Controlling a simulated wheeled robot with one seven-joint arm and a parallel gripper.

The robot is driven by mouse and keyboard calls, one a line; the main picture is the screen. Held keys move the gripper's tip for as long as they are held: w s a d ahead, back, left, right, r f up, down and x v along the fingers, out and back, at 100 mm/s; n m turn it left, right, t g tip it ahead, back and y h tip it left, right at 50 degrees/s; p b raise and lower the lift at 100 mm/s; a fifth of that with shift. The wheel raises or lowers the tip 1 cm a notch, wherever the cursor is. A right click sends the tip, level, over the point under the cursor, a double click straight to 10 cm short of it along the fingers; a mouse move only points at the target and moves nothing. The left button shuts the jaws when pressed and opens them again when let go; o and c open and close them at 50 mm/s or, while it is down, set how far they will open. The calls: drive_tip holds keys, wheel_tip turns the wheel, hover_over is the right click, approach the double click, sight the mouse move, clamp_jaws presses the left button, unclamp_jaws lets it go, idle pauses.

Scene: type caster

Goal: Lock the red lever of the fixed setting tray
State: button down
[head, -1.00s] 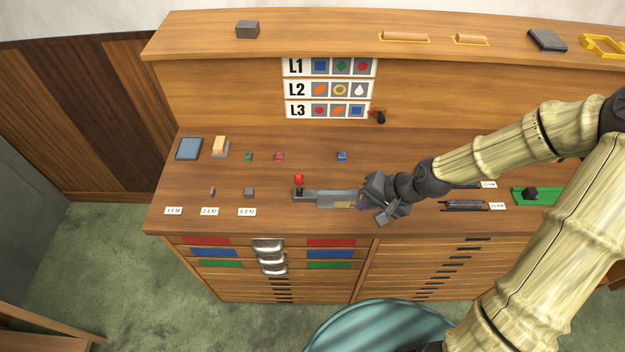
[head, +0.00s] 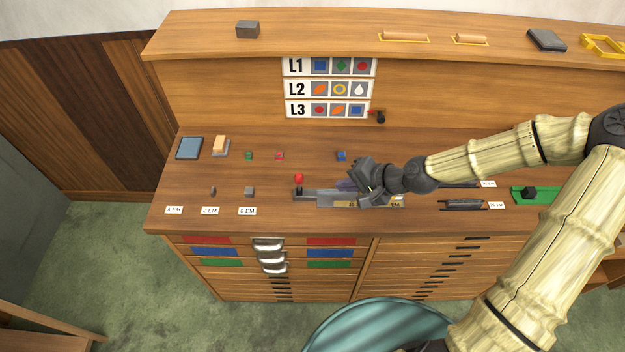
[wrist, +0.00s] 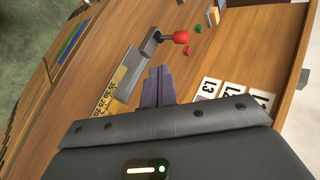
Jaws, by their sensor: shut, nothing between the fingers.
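The setting tray (head: 325,198) is a long grey metal holder on the cabinet's work surface. Its red-knobbed lever (head: 299,180) stands upright at the tray's left end. In the wrist view the red lever (wrist: 180,37) is beyond the fingertips, at the end of the tray (wrist: 128,72). My gripper (head: 350,184) is over the right half of the tray, to the right of the lever and apart from it. In the wrist view its purple-grey fingers (wrist: 158,72) are together, with nothing between them. My gripper hides part of the tray's right half.
A blue piece (head: 341,156) lies behind the tray; red (head: 280,156) and green (head: 249,156) pieces lie further left. Small grey blocks (head: 249,191) are left of the lever. Label cards (head: 330,88) stand on the back panel.

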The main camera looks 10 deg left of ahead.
sight(299, 183)
drive_tip(key=w+a+f+p, duration=0.2)
drive_tip(key=a+f, duration=0.3)
drive_tip(key=a, duration=0.4)
drive_tip(key=shift+w+p, duration=0.3)
drive_tip(key=shift+p, duration=0.25)
